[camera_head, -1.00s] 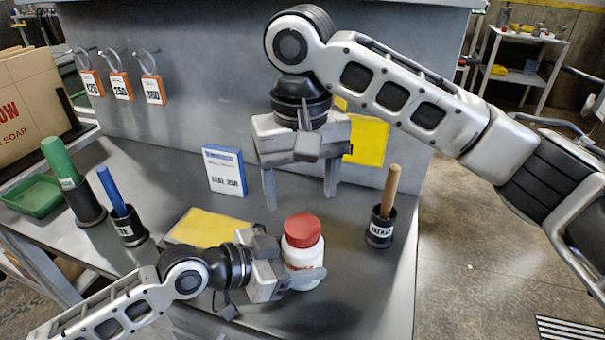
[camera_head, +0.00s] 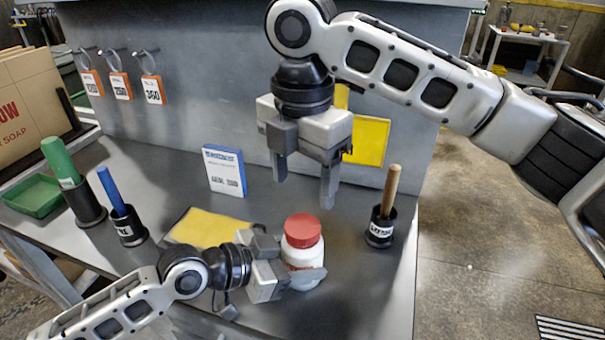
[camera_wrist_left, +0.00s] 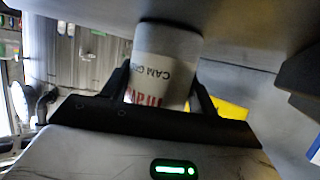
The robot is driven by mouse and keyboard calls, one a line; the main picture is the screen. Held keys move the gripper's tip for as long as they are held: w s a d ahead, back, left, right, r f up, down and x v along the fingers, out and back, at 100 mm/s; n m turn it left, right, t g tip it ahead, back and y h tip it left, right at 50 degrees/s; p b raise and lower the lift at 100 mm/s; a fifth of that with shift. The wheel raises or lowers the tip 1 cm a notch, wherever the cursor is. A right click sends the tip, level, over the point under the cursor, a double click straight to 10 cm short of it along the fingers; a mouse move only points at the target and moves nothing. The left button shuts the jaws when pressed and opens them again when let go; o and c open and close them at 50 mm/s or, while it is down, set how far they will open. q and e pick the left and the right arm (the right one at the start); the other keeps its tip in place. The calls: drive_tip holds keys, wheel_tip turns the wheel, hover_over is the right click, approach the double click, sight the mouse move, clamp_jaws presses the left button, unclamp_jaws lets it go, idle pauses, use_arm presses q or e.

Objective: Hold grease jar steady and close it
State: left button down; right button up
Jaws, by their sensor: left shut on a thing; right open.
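The white grease jar (camera_head: 301,262) stands upright on the grey worktop, with its red lid (camera_head: 303,231) on top. My left gripper (camera_head: 292,266) is shut on the jar's body from the left, below the lid. In the left wrist view the jar (camera_wrist_left: 163,66) sits between the two dark fingers, and its printed label shows upside down. My right gripper (camera_head: 304,182) is open and empty, pointing down above the jar and a little behind it, clear of the lid. Whether the lid is threaded on tight cannot be told.
A black holder with a wooden handle (camera_head: 388,185) stands right of the jar. A yellow cloth (camera_head: 207,228) lies left of it. A blue-and-white box (camera_head: 225,171), blue (camera_head: 113,192) and green (camera_head: 60,160) handled tools and a green tray (camera_head: 34,196) stand farther left.

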sight(303, 225)
drive_tip(key=shift+f, duration=0.1)
idle(0.3)
drive_tip(key=shift+f, duration=3.9)
drive_tip(key=c, duration=1)
drive_tip(key=m, duration=1.5)
drive_tip(key=o, duration=1.1)
